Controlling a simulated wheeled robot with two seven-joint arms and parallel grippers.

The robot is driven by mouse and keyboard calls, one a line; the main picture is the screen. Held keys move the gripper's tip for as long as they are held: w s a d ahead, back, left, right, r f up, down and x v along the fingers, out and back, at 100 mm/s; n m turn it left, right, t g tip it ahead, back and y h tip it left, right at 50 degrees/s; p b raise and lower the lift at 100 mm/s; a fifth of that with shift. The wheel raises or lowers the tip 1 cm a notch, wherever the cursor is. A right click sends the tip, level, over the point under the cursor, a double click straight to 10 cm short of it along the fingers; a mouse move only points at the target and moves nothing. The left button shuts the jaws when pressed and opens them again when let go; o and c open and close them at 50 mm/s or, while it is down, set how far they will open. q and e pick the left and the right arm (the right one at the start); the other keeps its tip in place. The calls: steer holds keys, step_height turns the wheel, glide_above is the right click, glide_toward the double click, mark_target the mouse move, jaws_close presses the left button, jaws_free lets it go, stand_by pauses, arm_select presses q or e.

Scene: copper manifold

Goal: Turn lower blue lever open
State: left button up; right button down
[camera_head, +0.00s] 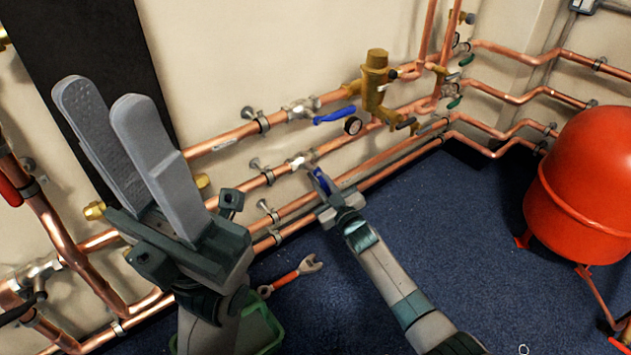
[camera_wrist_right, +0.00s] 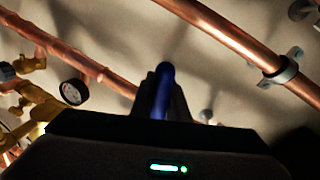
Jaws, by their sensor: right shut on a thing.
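The lower blue lever (camera_head: 320,178) is on a valve (camera_head: 299,161) of the lower copper pipe (camera_head: 262,180) in the head view. It points down and to the right, away from the wall. My right gripper (camera_head: 328,190) is shut on it, with the fingers around its outer part. In the right wrist view the blue lever (camera_wrist_right: 163,88) stands upright between the fingers of my right gripper (camera_wrist_right: 161,98). The upper blue lever (camera_head: 334,115) lies roughly along its pipe. My left gripper (camera_head: 115,130) is open and empty, raised in front of the wall at the left.
A red tank (camera_head: 585,185) stands at the right. A wrench with an orange handle (camera_head: 285,279) lies on the blue floor (camera_head: 440,225). The middle of the floor is clear.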

steer(key=n, duration=0.1)
steer(key=d+r+n, duration=0.1)
steer(key=n, duration=0.1)
steer(key=shift+w+d+y, duration=0.1)
steer(key=shift+w+y, duration=0.3)
steer(key=c, duration=1.7)
jaws_free()
steer(key=shift+s, duration=0.1)
